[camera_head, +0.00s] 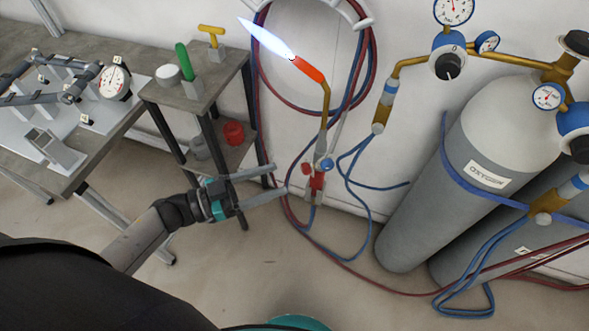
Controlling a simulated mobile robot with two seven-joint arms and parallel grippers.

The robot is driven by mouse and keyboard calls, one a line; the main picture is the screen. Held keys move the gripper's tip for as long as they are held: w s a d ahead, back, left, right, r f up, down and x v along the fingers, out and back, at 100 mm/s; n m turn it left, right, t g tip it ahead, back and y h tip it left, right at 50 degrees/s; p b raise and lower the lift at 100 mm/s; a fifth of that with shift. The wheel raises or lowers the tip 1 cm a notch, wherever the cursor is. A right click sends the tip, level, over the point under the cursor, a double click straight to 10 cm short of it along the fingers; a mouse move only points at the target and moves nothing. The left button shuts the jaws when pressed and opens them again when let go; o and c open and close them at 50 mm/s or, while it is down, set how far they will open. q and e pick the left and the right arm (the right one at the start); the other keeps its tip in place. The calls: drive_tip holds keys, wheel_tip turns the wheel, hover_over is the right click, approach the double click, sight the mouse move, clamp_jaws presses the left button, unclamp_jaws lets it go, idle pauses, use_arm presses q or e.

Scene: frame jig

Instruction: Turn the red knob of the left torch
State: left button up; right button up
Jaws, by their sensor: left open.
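One torch (325,105) is in view in the head view, upright against the white wall, with a brass neck and a glowing orange tip. A pale blue-white flame (265,38) comes out of the tip toward the upper left. Low on the torch handle are a small red knob (307,168) on the left and a blue knob (326,164) on the right. My left gripper (279,180) is open, its two long fingers pointing right toward the handle. The fingertips look just left of the red knob, with nothing between them. My right gripper is out of view.
A small stand (195,92) holds a green-handled tool (184,60) and a yellow T-handle (211,32). A workbench (40,165) with a jig and dial is at left. Grey gas cylinders (440,170) with gauges stand right. Red and blue hoses (365,205) hang and trail across the floor.

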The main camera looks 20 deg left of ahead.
sight(302, 170)
use_arm(q)
drive_tip(key=x, duration=0.6)
drive_tip(key=shift+c, duration=0.2)
clamp_jaws()
